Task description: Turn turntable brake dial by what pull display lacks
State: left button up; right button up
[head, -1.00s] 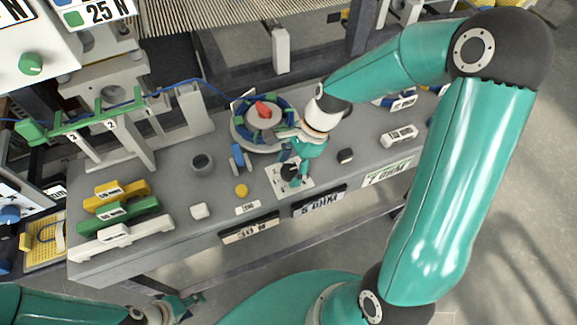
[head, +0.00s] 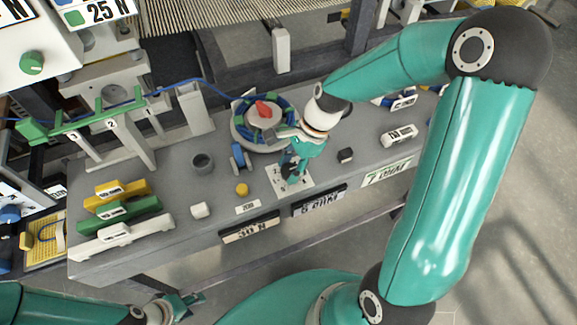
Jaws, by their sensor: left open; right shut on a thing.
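The turntable (head: 239,137) is a round grey disc with a blue and green ring and a red part (head: 263,109) at its middle. In front of it a white marked plate (head: 299,181) lies on the bench. My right gripper (head: 290,177) points down over this plate, shut on the brake dial, which its fingers mostly hide. The display panel (head: 102,13) at the top left reads 25 N beside a green square; another number beside it is cut off, showing only N. My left gripper (head: 189,301) is open and empty, low in the picture in front of the bench.
Yellow, green and white labelled bars (head: 120,240) lie at the bench's left. A green clamp bar (head: 85,120) stands behind.

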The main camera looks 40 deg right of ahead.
jog(key=shift+w+d+r+n, duration=0.1)
jog(key=shift+w+d+n, duration=0.1)
jog(key=shift+n, duration=0.6)
jog(key=shift+w+n+g+p, duration=0.1)
jog(key=shift+n+g+p, duration=0.5)
jog(key=shift+n, duration=0.5)
jog(key=n+g, duration=0.1)
jog(key=n, duration=0.3)
jog(key=shift+a+n+g+h, duration=0.1)
jog(key=shift+n+g+h, duration=0.2)
jog(key=shift+g, duration=0.1)
jog(key=n+g+h, duration=0.1)
jog(key=n, duration=0.3)
jog(key=shift+w+n, duration=0.15)
jog(key=shift+n, duration=0.15)
jog(key=n, duration=0.2)
jog(key=n+g+h, duration=0.1)
jog(key=n, duration=0.1)
jog(key=shift+a+n+h, duration=0.15)
jog(key=shift+n+h, duration=0.15)
